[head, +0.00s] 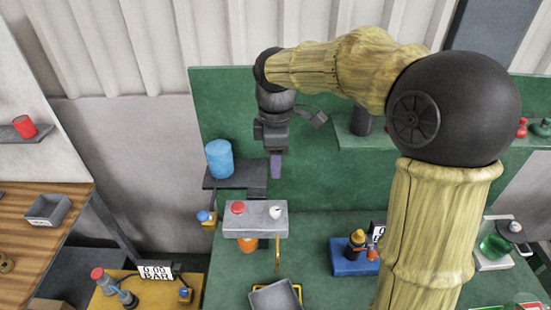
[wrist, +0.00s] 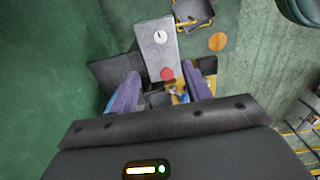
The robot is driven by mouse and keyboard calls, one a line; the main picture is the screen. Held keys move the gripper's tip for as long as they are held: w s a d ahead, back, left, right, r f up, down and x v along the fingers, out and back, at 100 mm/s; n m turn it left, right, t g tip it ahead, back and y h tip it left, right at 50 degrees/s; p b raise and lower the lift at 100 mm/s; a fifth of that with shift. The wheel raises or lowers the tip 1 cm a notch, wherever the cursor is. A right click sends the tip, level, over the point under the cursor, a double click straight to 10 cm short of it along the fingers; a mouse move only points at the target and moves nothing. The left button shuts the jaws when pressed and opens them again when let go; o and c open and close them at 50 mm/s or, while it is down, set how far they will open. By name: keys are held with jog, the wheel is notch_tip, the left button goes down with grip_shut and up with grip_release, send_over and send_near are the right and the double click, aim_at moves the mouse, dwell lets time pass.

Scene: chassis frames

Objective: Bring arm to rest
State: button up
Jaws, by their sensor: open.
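My gripper (head: 276,166) hangs pointing down from my raised, bent arm in the head view, in front of the green back panel. In the wrist view my gripper (wrist: 163,90) shows two purple fingers spread apart with nothing between the tips. Below it is a grey box (head: 256,232) with a red button (head: 238,207) and a white dial (head: 275,212). The box (wrist: 156,40) also shows in the wrist view, beyond the fingertips. The gripper looks apart from it.
A blue cylinder (head: 219,158) stands on a dark shelf (head: 235,183) left of my gripper. A grey tray (head: 275,296) and a blue block (head: 352,262) lie on the green bench below. A small gauge panel (head: 156,272) stands at lower left.

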dwell(0.3)
jog(key=s+d+f+m+t+b, duration=0.1)
jog(key=s+d+f+m+b, duration=0.2)
jog(key=s+d+f+m, duration=0.3)
jog(key=s+d+f+m+t+b, duration=0.1)
jog(key=s+d+f+m+b, duration=0.2)
jog(key=s+d+f+m, duration=0.3)
notch_tip(320, 180, down, 7)
jog(key=d+m, duration=0.1)
jog(key=m, duration=0.4)
jog(key=shift+s+f+m+t+b, duration=0.15)
jog(key=shift+s+m+t+b, duration=0.05)
jog(key=shift+m+t+b, duration=0.1)
jog(key=shift+c, duration=0.5)
dwell(0.5)
